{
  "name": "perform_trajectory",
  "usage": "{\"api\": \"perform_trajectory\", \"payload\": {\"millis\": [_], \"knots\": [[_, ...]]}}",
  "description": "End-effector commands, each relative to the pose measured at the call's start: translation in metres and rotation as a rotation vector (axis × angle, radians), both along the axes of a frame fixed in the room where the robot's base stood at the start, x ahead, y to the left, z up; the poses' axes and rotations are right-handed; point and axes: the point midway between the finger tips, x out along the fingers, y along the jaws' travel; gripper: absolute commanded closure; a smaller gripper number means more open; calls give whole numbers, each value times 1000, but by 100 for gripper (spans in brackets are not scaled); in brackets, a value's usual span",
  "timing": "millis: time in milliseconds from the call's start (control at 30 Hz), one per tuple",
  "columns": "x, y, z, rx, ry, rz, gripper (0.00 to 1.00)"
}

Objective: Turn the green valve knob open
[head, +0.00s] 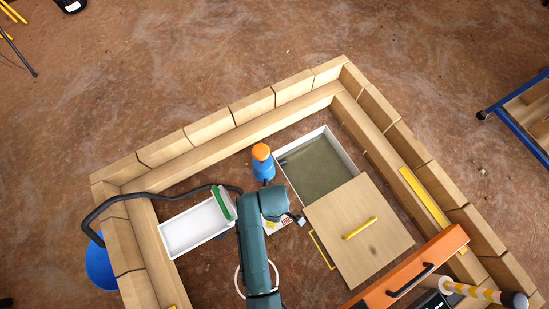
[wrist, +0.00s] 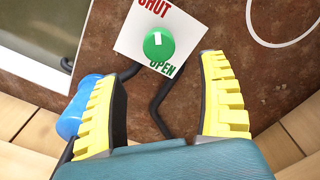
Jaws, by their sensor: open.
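The green valve knob (wrist: 158,45) sits on a white square plate (wrist: 131,40) in the wrist view. The plate has red "SHUT" lettering above the knob and green "OPEN" lettering below it. A white mark on the knob points toward the "SHUT" side. My gripper (wrist: 160,68) is open, with its yellow ridged fingers spread to either side, nearer the camera than the plate. I see nothing held between them. In the head view, part of the white plate (head: 284,222) shows beside my teal arm, which hides the knob.
A blue bottle with an orange cap (head: 262,163) stands close by. A lidded basin with grey water (head: 315,168) lies to the right, its wooden lid (head: 340,255) partly over it. A white tray (head: 190,232) lies left. Wooden block walls (head: 250,107) surround the area. A black hose (head: 150,194) crosses left.

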Motion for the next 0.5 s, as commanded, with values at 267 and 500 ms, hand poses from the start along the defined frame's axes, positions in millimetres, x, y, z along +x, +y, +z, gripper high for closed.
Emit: {"api": "perform_trajectory", "payload": {"millis": [267, 500], "knots": [[1, 0, -73, 0, -1, -1, 25], [1, 0, -96, 0, -3, -2, 25]]}}
